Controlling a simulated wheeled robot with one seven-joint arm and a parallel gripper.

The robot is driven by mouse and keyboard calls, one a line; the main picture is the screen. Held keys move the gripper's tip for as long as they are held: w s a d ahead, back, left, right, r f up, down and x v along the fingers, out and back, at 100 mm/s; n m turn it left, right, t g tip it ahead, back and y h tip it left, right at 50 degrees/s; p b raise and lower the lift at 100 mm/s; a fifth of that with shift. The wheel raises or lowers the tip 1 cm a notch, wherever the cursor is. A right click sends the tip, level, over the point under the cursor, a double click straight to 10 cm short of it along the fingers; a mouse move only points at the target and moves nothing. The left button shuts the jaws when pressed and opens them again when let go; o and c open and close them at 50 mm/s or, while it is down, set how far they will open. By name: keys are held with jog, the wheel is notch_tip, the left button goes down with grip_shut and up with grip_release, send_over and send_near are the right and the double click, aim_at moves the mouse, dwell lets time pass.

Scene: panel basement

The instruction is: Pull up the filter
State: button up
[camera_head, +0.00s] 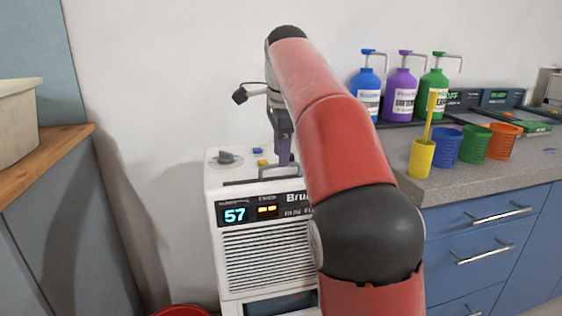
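A white machine (262,258) with a lit "57" display and a grille stands in the middle. Its top holds a grey knob (226,158), small blue and yellow buttons (259,163) and a dark slot or bar (261,181) along the front edge. I cannot clearly pick out the filter; it may be in that slot, partly hidden by my arm. My gripper (284,157) points down over the top of the machine, right of the buttons. Its purplish-grey end is near the top surface; I cannot tell whether it touches or holds anything.
A grey counter (455,185) over blue drawers stands right, with yellow, blue, green and orange cups and pump bottles (402,92). A wooden shelf (45,158) with a beige bin (15,120) is left. A red container (181,311) sits low in front.

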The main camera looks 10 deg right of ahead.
jog(key=shift+w+f, duration=0.15)
jog(key=shift+f, duration=0.7)
grip_shut()
